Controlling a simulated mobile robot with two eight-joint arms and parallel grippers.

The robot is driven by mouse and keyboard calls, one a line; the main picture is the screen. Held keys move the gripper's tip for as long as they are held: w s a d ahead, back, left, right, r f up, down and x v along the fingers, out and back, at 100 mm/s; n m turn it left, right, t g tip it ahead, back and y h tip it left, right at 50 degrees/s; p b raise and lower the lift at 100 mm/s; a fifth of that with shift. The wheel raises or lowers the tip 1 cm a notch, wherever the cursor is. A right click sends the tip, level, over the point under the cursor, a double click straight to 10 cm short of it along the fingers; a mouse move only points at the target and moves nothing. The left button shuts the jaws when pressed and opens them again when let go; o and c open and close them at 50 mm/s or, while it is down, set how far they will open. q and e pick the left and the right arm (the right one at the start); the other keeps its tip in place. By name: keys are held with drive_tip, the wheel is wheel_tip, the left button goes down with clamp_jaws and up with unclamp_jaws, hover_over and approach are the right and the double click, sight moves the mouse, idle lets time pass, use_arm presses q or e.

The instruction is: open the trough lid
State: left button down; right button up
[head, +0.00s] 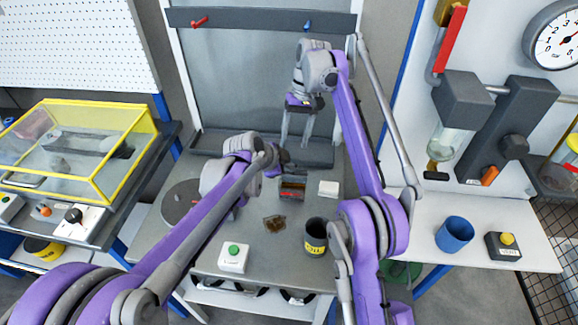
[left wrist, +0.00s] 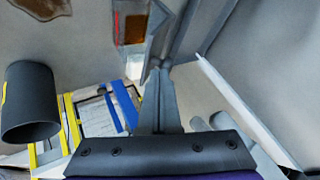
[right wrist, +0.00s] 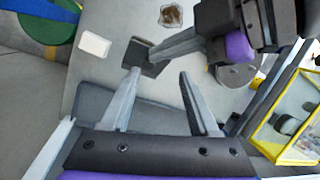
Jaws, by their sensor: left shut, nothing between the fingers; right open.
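A small dark grey box (head: 291,193), which may be the trough, sits mid-table with something reddish-brown at its front. It also shows in the right wrist view (right wrist: 147,60); whether its lid is raised is unclear. My left gripper (head: 274,172) is shut and empty, its fingertips close to the box; contact cannot be told. In the left wrist view, the shut fingers (left wrist: 158,70) point toward a grey edge beside the brown part. My right gripper (head: 297,143) is open and empty, pointing down above the table's back; its spread fingers show in the right wrist view (right wrist: 158,74).
A white block (head: 328,188), brown patch (head: 274,224), dark cup (head: 315,236) and green-button box (head: 234,257) surround the box. A round grey plate (head: 182,204) lies left. A shallow grey tray (right wrist: 150,118) lies under my right gripper. A yellow-framed case (head: 75,145) stands far left.

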drive_tip(key=s+d+r+t, duration=0.1)
drive_tip(key=s+d+r, duration=0.1)
drive_tip(key=s+d, duration=0.4)
drive_tip(key=s+d+r+t, duration=0.1)
drive_tip(key=s+d+r, duration=0.15)
drive_tip(key=s, duration=0.55)
drive_tip(key=s+d+f+h, duration=0.1)
drive_tip(key=s+d+f, duration=0.1)
drive_tip(key=s+f, duration=0.5)
drive_tip(key=s+d+f+h, duration=0.1)
drive_tip(key=s+d+f, duration=0.15)
drive_tip(key=s, duration=0.75)
use_arm(q)
drive_tip(key=shift+d, duration=0.1)
use_arm(e)
wheel_tip(320, 180, down, 6)
drive_tip(key=s+m+t, duration=0.1)
drive_tip(key=t, duration=0.5)
drive_tip(key=shift+s+a+f+m, duration=0.25)
drive_tip(key=shift+s+a+m, duration=0.05)
drive_tip(key=shift+s+m, duration=0.1)
